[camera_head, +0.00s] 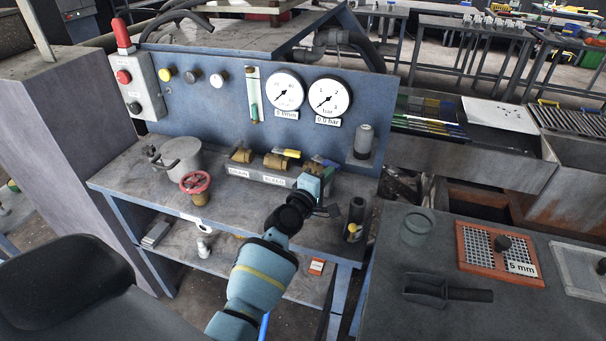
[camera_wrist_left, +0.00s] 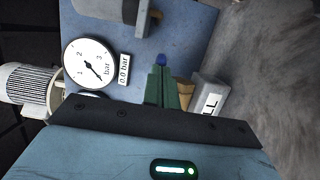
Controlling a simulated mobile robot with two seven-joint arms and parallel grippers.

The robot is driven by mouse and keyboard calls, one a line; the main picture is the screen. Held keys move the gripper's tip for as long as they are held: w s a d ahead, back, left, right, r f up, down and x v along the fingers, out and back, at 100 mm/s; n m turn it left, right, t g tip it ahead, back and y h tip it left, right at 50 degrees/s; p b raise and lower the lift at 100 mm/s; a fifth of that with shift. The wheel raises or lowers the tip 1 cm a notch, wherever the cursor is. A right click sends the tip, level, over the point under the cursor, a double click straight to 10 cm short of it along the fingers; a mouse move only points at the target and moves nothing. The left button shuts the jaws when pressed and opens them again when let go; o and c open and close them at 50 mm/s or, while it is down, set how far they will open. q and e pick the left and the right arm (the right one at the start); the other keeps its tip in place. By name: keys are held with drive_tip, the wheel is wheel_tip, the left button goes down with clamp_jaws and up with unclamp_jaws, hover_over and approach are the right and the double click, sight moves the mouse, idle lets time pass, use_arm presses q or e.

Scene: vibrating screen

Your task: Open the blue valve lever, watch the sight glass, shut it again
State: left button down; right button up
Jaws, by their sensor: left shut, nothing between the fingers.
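The blue valve lever (camera_head: 325,161) shows in part beside the rightmost brass valve, mostly hidden by my left gripper (camera_head: 327,172). In the left wrist view a small blue end of the lever (camera_wrist_left: 161,59) sits just beyond the green fingertips of my left gripper (camera_wrist_left: 162,70). The fingers are shut with nothing between them; I cannot tell whether they touch the lever. A brass valve body (camera_wrist_left: 184,92) shows beside the fingers. The sight glass (camera_head: 253,95) is an upright tube on the blue panel, with green in its lower part. My right gripper is not in view.
Left of the gripper are a yellow-lever valve (camera_head: 282,154), another brass valve (camera_head: 240,155), a red handwheel (camera_head: 195,183) and a grey pot (camera_head: 182,157). A flow gauge (camera_head: 285,91) and a bar gauge (camera_head: 328,97) hang above. A grey cylinder (camera_head: 364,142) stands at right.

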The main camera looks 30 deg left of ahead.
use_arm(q)
drive_tip(key=shift+w+d, duration=0.4)
drive_tip(key=shift+w, duration=0.2)
drive_tip(key=shift+w+d, duration=0.35)
drive_tip(key=shift+w, duration=0.25)
drive_tip(key=shift+d+r, duration=0.1)
drive_tip(key=shift+r, duration=0.05)
drive_tip(key=s, duration=0.8)
drive_tip(key=shift+a+p, duration=0.35)
drive_tip(key=shift+p, duration=0.05)
drive_tip(key=shift+f, duration=0.2)
